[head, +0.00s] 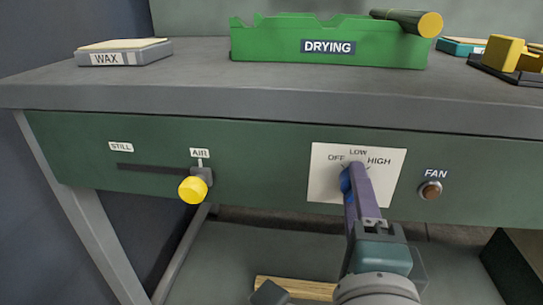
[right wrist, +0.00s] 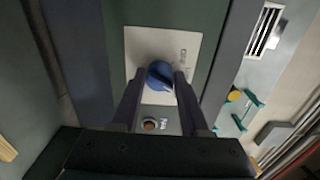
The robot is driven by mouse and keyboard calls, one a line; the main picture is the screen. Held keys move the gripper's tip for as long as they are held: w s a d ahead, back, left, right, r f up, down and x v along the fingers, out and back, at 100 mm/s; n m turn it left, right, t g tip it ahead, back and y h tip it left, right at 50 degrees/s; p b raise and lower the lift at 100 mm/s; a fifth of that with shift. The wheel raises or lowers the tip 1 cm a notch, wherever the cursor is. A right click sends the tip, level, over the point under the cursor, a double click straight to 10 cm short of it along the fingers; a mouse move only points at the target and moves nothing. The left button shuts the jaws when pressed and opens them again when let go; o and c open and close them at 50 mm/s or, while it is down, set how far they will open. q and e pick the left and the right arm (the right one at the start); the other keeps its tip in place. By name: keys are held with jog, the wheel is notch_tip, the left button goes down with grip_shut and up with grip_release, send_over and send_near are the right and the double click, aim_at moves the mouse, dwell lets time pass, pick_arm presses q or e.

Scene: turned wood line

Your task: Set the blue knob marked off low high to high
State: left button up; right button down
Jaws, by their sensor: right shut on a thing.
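The blue knob (head: 345,180) sits on a pale square plate (head: 326,187) on the green front panel, with OFF at left, LOW at top and HIGH at right. My right gripper (head: 353,180) covers much of the knob in the head view. In the right wrist view the blue knob (right wrist: 159,74) lies between the two fingers of my right gripper (right wrist: 158,80), which is shut on it. The plate (right wrist: 139,44) shows around it. I cannot tell clearly which mark the knob points to. My left gripper is not in view.
A brown FAN button (head: 431,190) is right of the plate. A yellow slider knob (head: 193,190) stands out at left, below the AIR label. A green DRYING rack (head: 270,42) and a WAX box (head: 124,56) rest on the bench top (head: 200,88).

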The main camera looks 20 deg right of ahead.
jog(key=m, duration=0.3)
jog(key=shift+m+b, duration=0.3)
jog(key=shift+m, duration=0.2)
jog(key=shift+c, duration=2.1)
grip_release()
jog(key=shift+s, duration=0.1)
jog(key=v, duration=1)
jog(key=shift+r, duration=0.1)
